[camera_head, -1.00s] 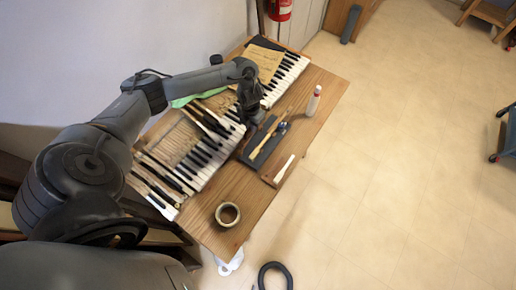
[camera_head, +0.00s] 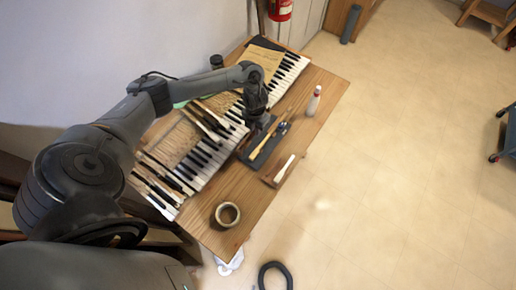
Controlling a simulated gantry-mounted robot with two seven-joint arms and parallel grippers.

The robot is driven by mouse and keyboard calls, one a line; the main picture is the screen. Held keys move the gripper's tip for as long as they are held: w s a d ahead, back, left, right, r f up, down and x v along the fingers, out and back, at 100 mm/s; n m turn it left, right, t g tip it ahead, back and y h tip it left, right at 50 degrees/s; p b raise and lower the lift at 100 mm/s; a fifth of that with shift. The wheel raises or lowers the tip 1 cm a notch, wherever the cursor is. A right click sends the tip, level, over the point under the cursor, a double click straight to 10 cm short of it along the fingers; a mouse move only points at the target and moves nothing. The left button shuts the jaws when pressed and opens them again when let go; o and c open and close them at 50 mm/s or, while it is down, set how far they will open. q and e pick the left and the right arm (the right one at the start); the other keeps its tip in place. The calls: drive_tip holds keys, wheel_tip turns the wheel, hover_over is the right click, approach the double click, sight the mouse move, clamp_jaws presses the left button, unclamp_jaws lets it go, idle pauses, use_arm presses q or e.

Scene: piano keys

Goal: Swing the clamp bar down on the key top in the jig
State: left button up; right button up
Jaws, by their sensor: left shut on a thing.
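A long dark grey jig (camera_head: 245,156) lies on the wooden bench in front of the keyboard. A pale wooden key stick (camera_head: 266,144) lies along it, with a small blue part (camera_head: 283,127) near its far end. My left gripper (camera_head: 262,126) reaches down from the left over the jig's far half. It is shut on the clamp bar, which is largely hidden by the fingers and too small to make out. The bar's angle and any contact with the key top cannot be told. My right gripper is not in view.
The piano keyboard (camera_head: 206,158) runs behind the jig, with loose keys at its left. A white-topped piece (camera_head: 285,167) lies at the bench's front edge. Bare bench (camera_head: 206,225) surrounds the roll.

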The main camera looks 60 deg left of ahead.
use_arm(q)
drive_tip(key=shift+w+d+f, duration=0.1)
drive_tip(key=shift+w+d, duration=0.05)
drive_tip(key=shift+d, duration=0.3)
drive_tip(key=shift+d+f, duration=0.1)
drive_tip(key=shift+d, duration=0.05)
drive_tip(key=shift+w+d+f+b, duration=0.15)
drive_tip(key=shift+w+d+f, duration=0.05)
drive_tip(key=shift+d, duration=0.25)
drive_tip(key=shift+w+d+f+b, duration=0.15)
drive_tip(key=shift+w+d+f, duration=0.05)
drive_tip(key=shift+d, duration=0.2)
drive_tip(key=shift+d+f, duration=0.1)
drive_tip(key=shift+w+d+f+b, duration=0.3)
drive_tip(key=shift+d+f+b, duration=0.2)
drive_tip(key=shift+d+f, duration=0.25)
drive_tip(key=shift+r, duration=0.1)
